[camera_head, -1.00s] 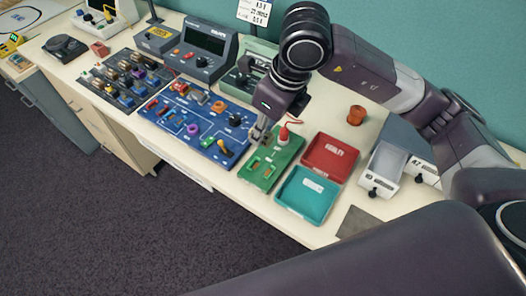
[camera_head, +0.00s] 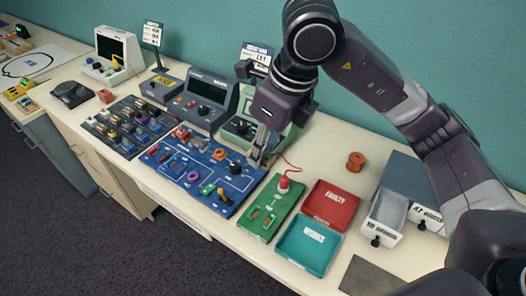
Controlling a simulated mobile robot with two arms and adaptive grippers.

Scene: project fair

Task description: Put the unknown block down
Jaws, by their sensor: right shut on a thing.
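My right gripper (camera_head: 260,155) points down at the right end of the blue board (camera_head: 230,207), just left of the green board (camera_head: 258,228). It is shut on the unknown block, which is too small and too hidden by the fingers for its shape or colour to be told. I cannot tell whether the block touches the surface below. A red tray (camera_head: 349,199) marked "FAULTY" and a teal tray (camera_head: 290,247) lie to the right; both look empty. My left gripper is not in view.
A red-tipped probe (camera_head: 284,184) with a wire stands on the green board. A meter (camera_head: 205,100) and a pale green instrument (camera_head: 240,128) stand behind. An orange spool (camera_head: 356,161) and labelled drawers (camera_head: 386,215) are at the right. A grey mat (camera_head: 366,279) lies at the front edge.

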